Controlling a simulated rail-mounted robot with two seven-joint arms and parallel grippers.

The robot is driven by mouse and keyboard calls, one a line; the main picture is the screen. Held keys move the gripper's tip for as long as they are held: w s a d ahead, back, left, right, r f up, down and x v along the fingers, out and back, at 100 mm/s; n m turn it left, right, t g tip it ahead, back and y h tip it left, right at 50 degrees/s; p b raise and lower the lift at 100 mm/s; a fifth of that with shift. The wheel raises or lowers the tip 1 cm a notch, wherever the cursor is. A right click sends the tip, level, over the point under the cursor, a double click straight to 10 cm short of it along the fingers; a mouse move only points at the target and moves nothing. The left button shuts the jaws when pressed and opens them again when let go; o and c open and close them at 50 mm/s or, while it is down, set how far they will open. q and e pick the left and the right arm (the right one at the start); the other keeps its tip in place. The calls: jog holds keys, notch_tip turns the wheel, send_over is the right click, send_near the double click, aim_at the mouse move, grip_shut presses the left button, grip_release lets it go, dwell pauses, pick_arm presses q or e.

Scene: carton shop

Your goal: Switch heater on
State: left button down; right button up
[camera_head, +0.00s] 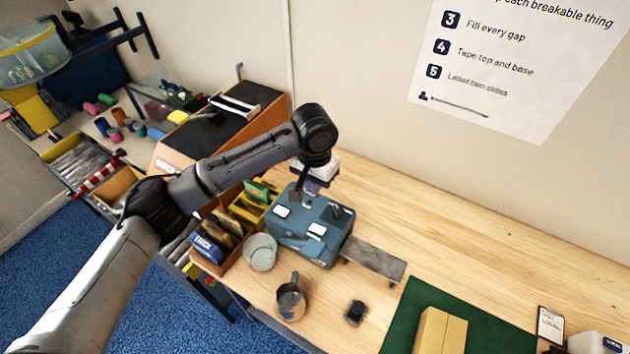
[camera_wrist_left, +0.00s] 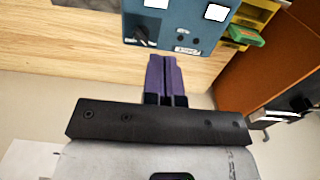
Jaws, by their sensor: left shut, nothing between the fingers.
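A blue box-shaped machine, which I take for the heater (camera_head: 288,236), stands on the wooden bench with pale square panels on top. In the left wrist view the machine (camera_wrist_left: 172,22) shows a dark knob or switch (camera_wrist_left: 143,38), small dark round spots and a small white label (camera_wrist_left: 187,50). My left gripper (camera_head: 312,187) is at the machine's far side in the head view. Its purple fingers (camera_wrist_left: 163,62) are shut and empty, with the tips close to the machine's edge beside the knob. I cannot tell whether they touch it. My right gripper is not in view.
A grey metal strip (camera_head: 374,260) extends right of the machine. A carton (camera_head: 440,332) lies on a green mat (camera_head: 399,320).

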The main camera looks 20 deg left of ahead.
pick_arm(q)
notch_tip(320, 180, up, 11)
jog(key=a+b, duration=0.1)
jog(key=b, duration=0.1)
jog(key=shift+a+r, duration=0.15)
jog(key=shift+a, duration=0.15)
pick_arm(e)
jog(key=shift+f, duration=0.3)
pick_arm(q)
jog(key=shift+w, duration=0.1)
